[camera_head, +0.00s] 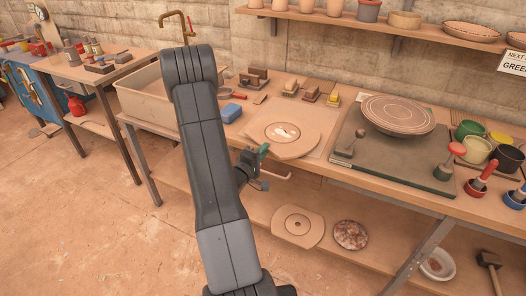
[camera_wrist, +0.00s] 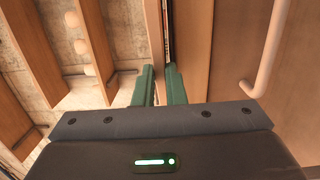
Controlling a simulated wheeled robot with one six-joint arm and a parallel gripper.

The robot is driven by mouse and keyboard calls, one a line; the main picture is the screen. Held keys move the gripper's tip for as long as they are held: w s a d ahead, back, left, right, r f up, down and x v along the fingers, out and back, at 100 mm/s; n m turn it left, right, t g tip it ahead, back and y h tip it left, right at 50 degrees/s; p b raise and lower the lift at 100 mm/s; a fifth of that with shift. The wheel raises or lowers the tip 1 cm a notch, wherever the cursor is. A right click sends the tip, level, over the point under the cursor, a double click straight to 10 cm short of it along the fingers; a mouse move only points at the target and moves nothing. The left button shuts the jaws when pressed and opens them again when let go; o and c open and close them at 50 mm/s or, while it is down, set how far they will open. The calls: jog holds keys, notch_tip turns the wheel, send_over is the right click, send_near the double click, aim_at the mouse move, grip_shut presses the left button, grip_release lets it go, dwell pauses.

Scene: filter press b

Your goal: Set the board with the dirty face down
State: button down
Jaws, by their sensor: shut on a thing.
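The board (camera_head: 301,146) is a tan disc with cut-off sides and a ringed centre. It lies flat at the front of the bench, its near edge at or over the bench's edge. A white smear marks its upward face; its underside is hidden. My gripper (camera_head: 262,153) is at the board's near edge, with green fingers. In the wrist view my gripper (camera_wrist: 159,72) is shut on a thin edge between the fingers, which fits the board.
A pale mat lies under the board on the bench. A blue sponge (camera_head: 230,112) and small stamps stand behind and left. A dark slab (camera_head: 393,153) with a round plate (camera_head: 399,113) is right. A rail (camera_head: 277,175) runs below the bench edge. Another board (camera_head: 298,226) lies on the lower shelf.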

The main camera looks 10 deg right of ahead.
jog(key=shift+s+f, duration=0.1)
jog(key=shift+f, duration=0.3)
jog(key=c, duration=1.4)
grip_release()
jog(key=b+v, duration=0.2)
jog(key=v, duration=1.1)
jog(key=shift+s+a, duration=0.25)
jog(key=shift+a, duration=0.05)
